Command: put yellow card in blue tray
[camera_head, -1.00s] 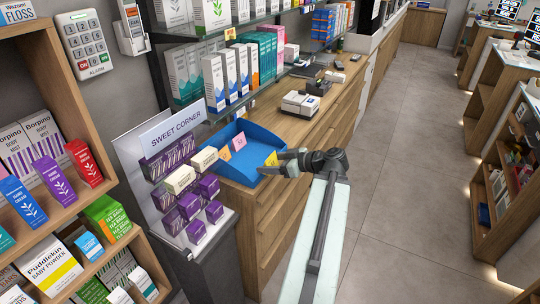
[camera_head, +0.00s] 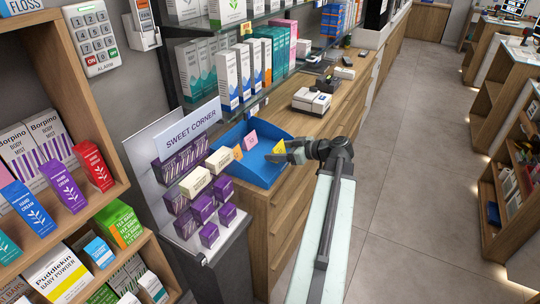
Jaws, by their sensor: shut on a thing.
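The blue tray (camera_head: 258,172) sits on the wooden counter, just behind the sweet stand. A pink card (camera_head: 251,139) and an orange card (camera_head: 238,153) stand in it. My gripper (camera_head: 280,158) is at the tray's right side, over or just inside its rim. It is shut on the yellow card (camera_head: 279,147), which shows above the fingers. Part of the card is hidden by the fingers. I cannot tell whether the card touches the tray.
The SWEET CORNER stand (camera_head: 192,128) with purple and cream boxes is close in front of the tray. A white card machine (camera_head: 311,101) stands further back on the counter. Glass shelves with boxes rise behind the tray. The floor (camera_head: 400,180) to the right is clear.

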